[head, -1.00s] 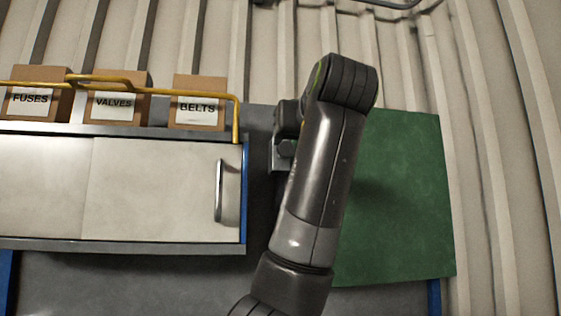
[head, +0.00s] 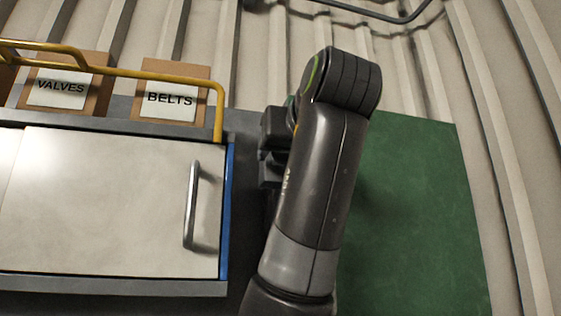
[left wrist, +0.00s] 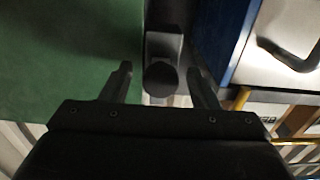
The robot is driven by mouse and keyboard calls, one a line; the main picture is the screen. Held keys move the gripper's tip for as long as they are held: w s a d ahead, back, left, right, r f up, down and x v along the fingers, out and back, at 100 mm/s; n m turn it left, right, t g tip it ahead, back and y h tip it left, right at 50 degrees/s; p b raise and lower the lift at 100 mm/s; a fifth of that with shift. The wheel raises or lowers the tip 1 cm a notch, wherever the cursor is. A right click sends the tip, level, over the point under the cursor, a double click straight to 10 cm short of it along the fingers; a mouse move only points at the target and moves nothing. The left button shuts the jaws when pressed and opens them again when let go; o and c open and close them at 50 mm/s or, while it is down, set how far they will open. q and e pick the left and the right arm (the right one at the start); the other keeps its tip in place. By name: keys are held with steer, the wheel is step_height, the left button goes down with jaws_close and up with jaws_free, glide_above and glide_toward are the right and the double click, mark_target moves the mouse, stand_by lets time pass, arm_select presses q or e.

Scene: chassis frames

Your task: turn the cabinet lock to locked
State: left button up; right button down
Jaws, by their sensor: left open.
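The lock (left wrist: 160,78) shows in the left wrist view as a dark round knob on a grey block, between the blue cabinet edge and a green panel. My left gripper (left wrist: 162,86) is open, with one finger on each side of the knob. Small gaps show beside the knob; contact cannot be told. In the head view my left arm hides the fingertips and most of the lock area. The cabinet (head: 110,205) stands at the left with a pale door and a metal handle (head: 191,205). The knob's turn position cannot be read. My right gripper is not in view.
Boxes labelled VALVES (head: 62,88) and BELTS (head: 170,98) stand on top of the cabinet behind a yellow rail (head: 150,74). The green panel (head: 420,200) lies right of my arm. A ribbed pale wall (head: 200,35) is behind.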

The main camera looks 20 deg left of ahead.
arm_select(q)
steer(key=shift+s+d+r, duration=0.15)
steer(key=shift+s, duration=0.2)
steer(key=shift+c, duration=1)
steer(key=c, duration=0.7)
steer(key=shift+c, duration=0.2)
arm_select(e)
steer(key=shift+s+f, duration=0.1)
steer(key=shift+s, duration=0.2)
